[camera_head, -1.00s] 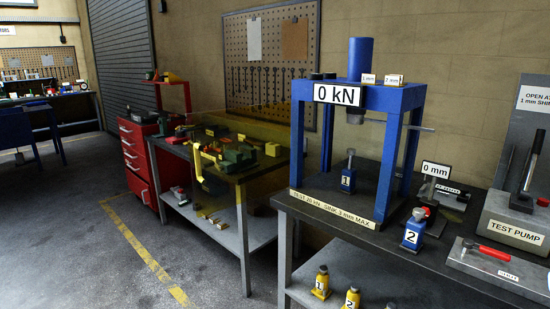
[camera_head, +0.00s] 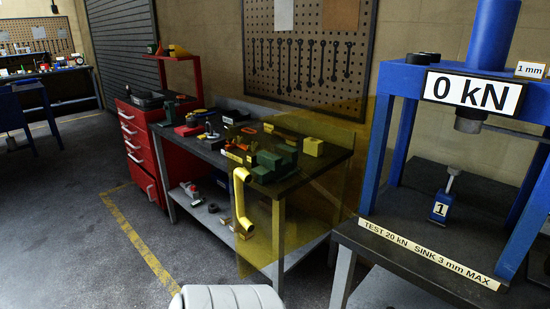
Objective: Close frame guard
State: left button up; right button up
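The frame guard (camera_head: 262,225) is a see-through yellow panel. It stands open, swung out to the left of the blue press frame (camera_head: 382,140) and in front of the workbench. Its yellow bar handle (camera_head: 242,200) is upright on the panel's near left edge, with nothing touching it. The front of the press frame is uncovered. A small blue jack marked 1 (camera_head: 440,208) stands inside the frame, under the press ram (camera_head: 470,120). Neither gripper is in view.
The workbench (camera_head: 290,185) behind the guard holds green and yellow blocks. A red drawer cabinet (camera_head: 140,150) stands to its left. The press table's front edge (camera_head: 345,237) is at lower right. Open floor (camera_head: 85,260) lies at left and in front of the guard.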

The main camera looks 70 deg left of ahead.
aim_at(239, 174)
jog(key=k+j, duration=0.1)
jog(key=j, duration=1.35)
jog(key=k+j, duration=0.15)
jog(key=j, duration=1.25)
jog(key=k, duration=0.05)
